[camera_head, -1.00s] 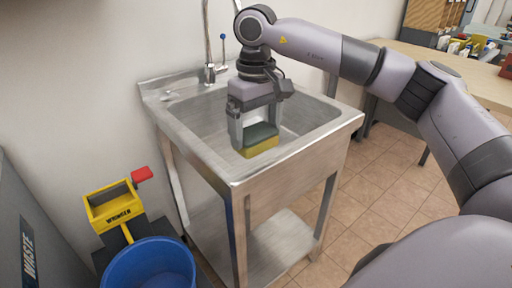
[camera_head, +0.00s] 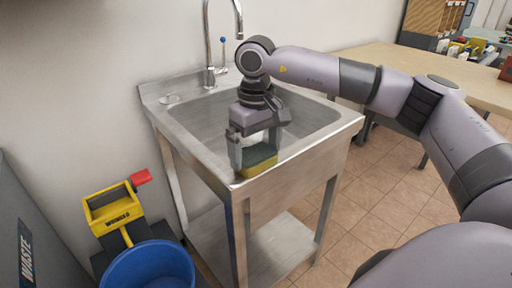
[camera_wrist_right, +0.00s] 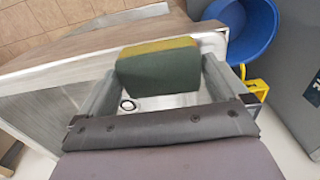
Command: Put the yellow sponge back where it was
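The yellow sponge (camera_head: 258,168) has a dark green top layer. It is between the two fingers of my right gripper (camera_head: 256,152), at the front left corner of the steel sink (camera_head: 320,138). In the right wrist view the sponge (camera_wrist_right: 158,68) fills the gap between the fingers of the right gripper (camera_wrist_right: 160,85), its green face toward the camera. The gripper is shut on it and points down. I cannot tell whether the sponge touches the sink rim. My left gripper is not in view.
A tap (camera_head: 208,50) rises at the sink's back. A blue bucket (camera_head: 150,268) with a yellow wringer (camera_head: 114,208) stands on the floor left of the sink. A grey waste bin (camera_head: 35,225) is at the far left. A wooden table (camera_head: 400,62) stands behind on the right.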

